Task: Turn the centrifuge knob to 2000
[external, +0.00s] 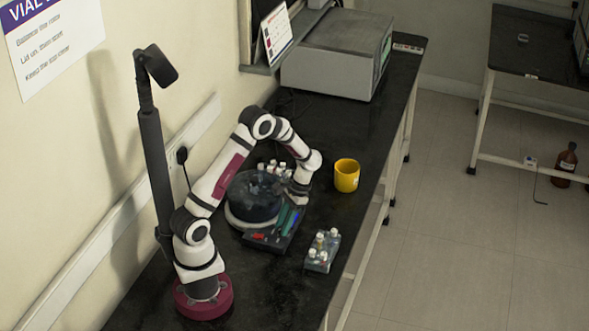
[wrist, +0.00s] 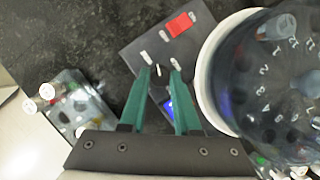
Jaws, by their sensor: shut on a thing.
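The centrifuge (external: 253,197) is a round dark drum on a pale base, with numbered places under its clear lid in the wrist view (wrist: 250,90). Its dark front panel (wrist: 143,42) carries a red block (wrist: 181,24), a lit blue display (wrist: 169,107) and white scale ticks. My gripper (wrist: 161,67) points down at this panel, its two teal fingers shut on the small dark knob (wrist: 157,70). A white mark shows between the fingertips. The fingers hide most of the knob. The figures on the display and the ticks are too small to read.
A small rack of capped vials (external: 322,250) stands to the right of the panel. A yellow mug (external: 346,175) stands behind it near the bench edge. More vials (external: 272,168) stand behind the drum. A grey box-shaped instrument (external: 335,55) fills the bench's far end.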

